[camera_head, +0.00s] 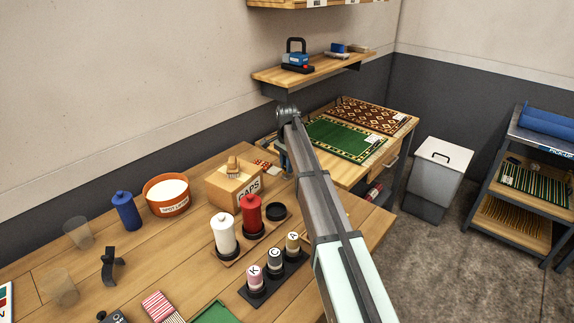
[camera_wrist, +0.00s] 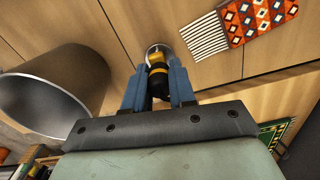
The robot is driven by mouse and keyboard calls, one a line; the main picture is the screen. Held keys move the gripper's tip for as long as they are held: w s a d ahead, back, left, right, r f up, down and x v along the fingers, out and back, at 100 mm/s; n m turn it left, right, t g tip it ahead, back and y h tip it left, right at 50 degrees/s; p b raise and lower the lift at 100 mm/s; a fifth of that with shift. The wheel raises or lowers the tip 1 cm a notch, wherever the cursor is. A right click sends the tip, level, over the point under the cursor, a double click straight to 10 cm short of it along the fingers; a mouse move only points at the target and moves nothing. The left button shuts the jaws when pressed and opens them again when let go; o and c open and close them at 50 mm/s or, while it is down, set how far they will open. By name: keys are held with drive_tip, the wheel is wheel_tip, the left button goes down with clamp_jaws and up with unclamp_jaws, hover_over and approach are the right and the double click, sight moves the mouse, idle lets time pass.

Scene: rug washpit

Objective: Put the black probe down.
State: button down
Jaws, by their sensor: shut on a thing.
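My gripper (camera_wrist: 157,68) is shut on the black probe (camera_wrist: 158,84), a short black piece with a yellow band, held between its two blue fingers in the wrist view. The probe's far end points at the wooden surface, by a pale round rim or ring; I cannot tell whether it touches. The probe is hidden there.
A grey hollow cylinder (camera_wrist: 55,95) lies close left of my gripper in the wrist view, and a patterned fringed rug piece (camera_wrist: 255,25) is at the upper right. The caps box (camera_head: 232,190), red bottle (camera_head: 251,212) and white bottle (camera_head: 224,235) stand on the workbench.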

drive_tip(key=shift+f, duration=0.1)
drive_tip(key=c, duration=0.9)
unclamp_jaws()
drive_tip(key=shift+c, duration=0.2)
wheel_tip(320, 180, up, 12)
drive_tip(key=shift+d, duration=0.1)
